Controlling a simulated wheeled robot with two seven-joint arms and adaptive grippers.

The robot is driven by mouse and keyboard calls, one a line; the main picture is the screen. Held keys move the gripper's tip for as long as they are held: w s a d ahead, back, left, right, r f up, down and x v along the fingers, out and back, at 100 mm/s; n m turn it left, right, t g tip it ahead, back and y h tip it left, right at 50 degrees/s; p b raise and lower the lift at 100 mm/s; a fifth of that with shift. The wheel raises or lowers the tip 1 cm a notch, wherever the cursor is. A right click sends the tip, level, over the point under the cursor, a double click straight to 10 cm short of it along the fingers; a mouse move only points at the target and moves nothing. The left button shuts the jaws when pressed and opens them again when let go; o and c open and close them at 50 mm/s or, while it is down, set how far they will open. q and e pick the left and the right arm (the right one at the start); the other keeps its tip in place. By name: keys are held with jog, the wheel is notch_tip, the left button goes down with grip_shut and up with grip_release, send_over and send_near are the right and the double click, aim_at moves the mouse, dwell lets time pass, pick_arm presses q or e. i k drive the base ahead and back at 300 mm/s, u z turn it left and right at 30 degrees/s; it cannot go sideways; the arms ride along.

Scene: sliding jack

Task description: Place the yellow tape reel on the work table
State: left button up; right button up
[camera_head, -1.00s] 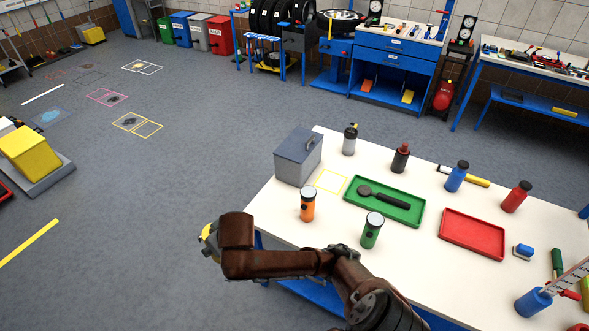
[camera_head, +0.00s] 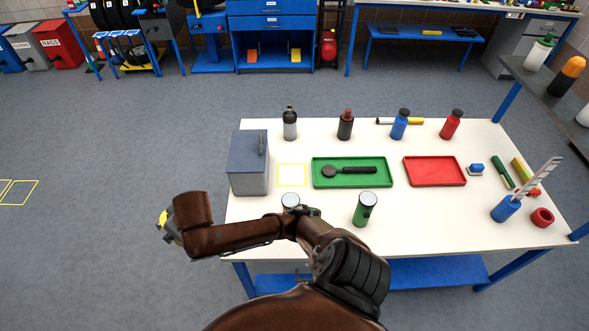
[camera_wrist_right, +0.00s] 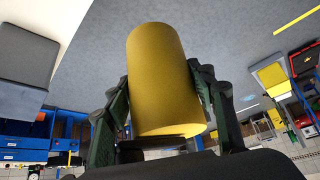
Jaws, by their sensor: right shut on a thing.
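The yellow tape reel (camera_wrist_right: 163,75) shows in the right wrist view as a plain yellow cylinder between the two fingers of my right gripper (camera_wrist_right: 160,88), which is shut on it. In the head view only a small yellow bit of the reel (camera_head: 163,217) shows past my right wrist, left of the table and off its edge; the fingers are mostly hidden there. The white work table (camera_head: 400,232) stands in front of me. A yellow square outline (camera_head: 291,175) is marked on it, empty. My left gripper is not in view.
A grey box (camera_head: 249,165) stands at the table's left end, beside the outline. A green tray (camera_head: 352,173) with a black-handled tool lies right of the outline. A green flashlight (camera_head: 364,210) stands at the front, a red tray (camera_head: 434,171) further right, several bottles behind.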

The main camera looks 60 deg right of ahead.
aim_at(291, 174)
jog(key=z, duration=1)
jog(key=i, duration=0.9)
jog(key=z, duration=0.9)
